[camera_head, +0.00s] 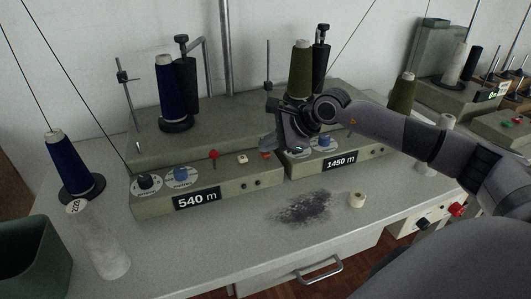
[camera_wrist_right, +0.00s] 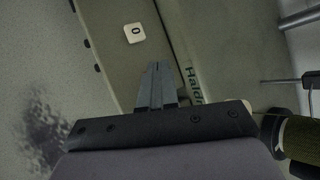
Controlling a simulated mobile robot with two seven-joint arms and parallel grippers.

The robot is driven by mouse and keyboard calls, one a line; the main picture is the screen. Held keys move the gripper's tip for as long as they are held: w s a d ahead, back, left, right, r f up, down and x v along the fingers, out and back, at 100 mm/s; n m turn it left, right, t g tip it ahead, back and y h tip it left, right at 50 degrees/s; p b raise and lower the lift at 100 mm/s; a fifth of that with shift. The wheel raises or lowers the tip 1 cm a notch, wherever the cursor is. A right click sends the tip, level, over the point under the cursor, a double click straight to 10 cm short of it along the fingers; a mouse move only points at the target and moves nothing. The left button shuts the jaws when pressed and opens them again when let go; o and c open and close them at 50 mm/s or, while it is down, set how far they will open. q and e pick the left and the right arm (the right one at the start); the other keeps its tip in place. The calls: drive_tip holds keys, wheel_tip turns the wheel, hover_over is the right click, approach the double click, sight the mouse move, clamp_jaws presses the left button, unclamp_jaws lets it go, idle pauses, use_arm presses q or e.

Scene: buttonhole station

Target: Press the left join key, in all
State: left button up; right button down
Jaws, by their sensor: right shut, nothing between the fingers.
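The left winding unit (camera_head: 150,205) carries a 540 m display (camera_head: 197,198). A small white key (camera_head: 242,158) sits on its top near the right end. In the right wrist view this white key (camera_wrist_right: 132,33) has a dark mark like a 0 and lies beyond my fingertips, slightly left. My right gripper (camera_head: 268,144) is shut and empty, above the unit tops, a little right of the white key and apart from it in the picture. Its fingers also show in the right wrist view (camera_wrist_right: 157,68). My left gripper is not in view.
A red-tipped lever (camera_head: 213,154) and round dials (camera_head: 181,176) stand left of the key. The right unit (camera_head: 303,170) shows 1450 m (camera_head: 340,160). An olive cone (camera_head: 300,72) stands behind my gripper. A dark lint patch (camera_head: 305,208) and small white roll (camera_head: 357,200) lie on the table.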

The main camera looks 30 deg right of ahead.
sight(269, 154)
drive_tip(key=shift+f, duration=0.3)
idle(0.5)
drive_tip(key=shift+r+p, duration=0.35)
drive_tip(key=shift+r, duration=0.6)
drive_tip(key=shift+r, duration=0.15)
drive_tip(key=shift+r+p, duration=1.55)
drive_tip(key=shift+r, duration=0.85)
